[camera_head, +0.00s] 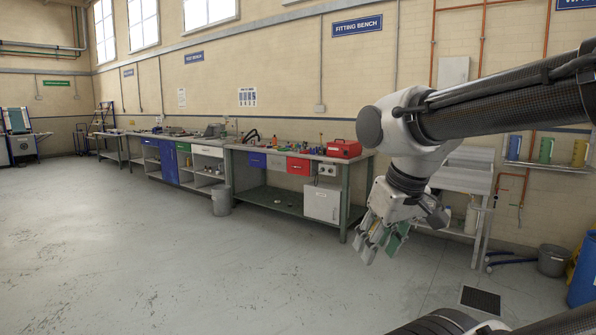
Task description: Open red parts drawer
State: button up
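My gripper (382,246) hangs pointing down at the right of the view, well apart from the drawer and nearer to me. Its fingers, with green pads, look spread, and I see nothing between them.
A red toolbox (344,150) stands on the bench top (312,156). A grey bin (221,201) stands at the bench's left. The floor before the bench is clear; a dark grate (480,300) lies right.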

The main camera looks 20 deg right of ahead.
aim_at(296, 165)
jog(key=i+l+z, duration=0.2)
jog(key=i, duration=0.15)
jog(key=i+l+z, duration=0.25)
jog(key=i, duration=0.15)
jog(key=i+z, duration=0.4)
jog(key=i, duration=3.55)
jog(key=i+u, duration=0.3)
jog(key=i, duration=0.25)
jog(key=i+l+u, duration=0.3)
jog(key=i, duration=0.2)
jog(key=i+l+u, duration=0.25)
jog(key=i, duration=0.25)
jog(key=i+l+u, duration=0.3)
jog(key=i+l, duration=0.05)
jog(key=i, duration=0.1)
